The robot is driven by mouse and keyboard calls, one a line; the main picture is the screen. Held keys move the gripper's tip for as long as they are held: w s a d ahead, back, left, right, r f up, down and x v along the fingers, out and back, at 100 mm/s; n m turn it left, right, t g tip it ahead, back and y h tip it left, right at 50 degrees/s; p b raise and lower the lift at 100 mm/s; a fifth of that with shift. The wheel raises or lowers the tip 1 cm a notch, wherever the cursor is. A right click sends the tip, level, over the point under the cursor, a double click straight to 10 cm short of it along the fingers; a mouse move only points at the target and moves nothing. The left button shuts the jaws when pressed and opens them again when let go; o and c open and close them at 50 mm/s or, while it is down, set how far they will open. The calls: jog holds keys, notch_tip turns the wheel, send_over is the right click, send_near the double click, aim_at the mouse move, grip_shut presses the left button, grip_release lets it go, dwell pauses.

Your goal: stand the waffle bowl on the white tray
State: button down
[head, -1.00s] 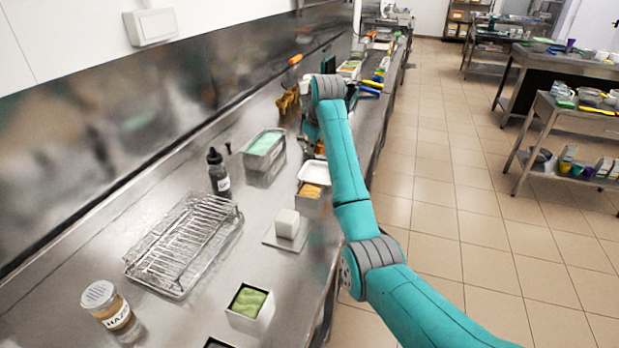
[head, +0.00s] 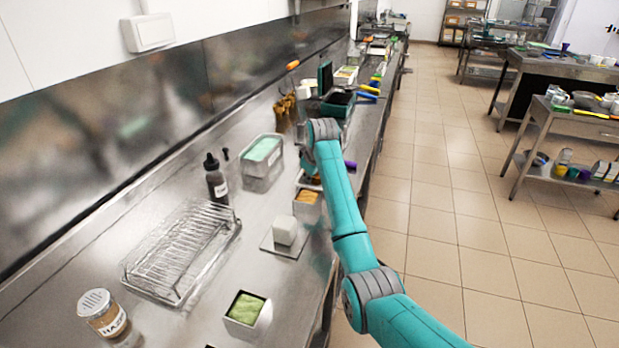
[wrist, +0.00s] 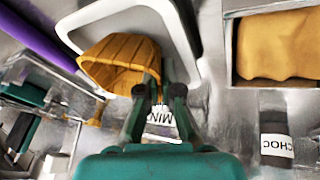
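The waffle bowl (wrist: 120,62), a golden-brown ribbed cup, sits at the fingertips of my gripper (wrist: 158,82) in the wrist view. The fingers look closed on its right-hand wall. The bowl appears tilted and overlaps the white tray (wrist: 187,42), a shallow tray with rounded corners. I cannot tell whether the bowl touches the tray. In the head view my arm's end is over the tray, hiding most of it; a bit of the bowl (head: 314,180) shows below the wrist.
A metal tub of orange ice cream (wrist: 275,45) stands close beside the tray. A purple-handled thing (wrist: 40,38) lies on the other side. A white block on a plate (head: 284,232), a wire rack (head: 180,250) and a dark bottle (head: 216,180) stand nearer on the counter.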

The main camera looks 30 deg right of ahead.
jog(key=shift+f, duration=0.1)
jog(key=c, duration=1.6)
grip_release()
jog(key=v, duration=1.2)
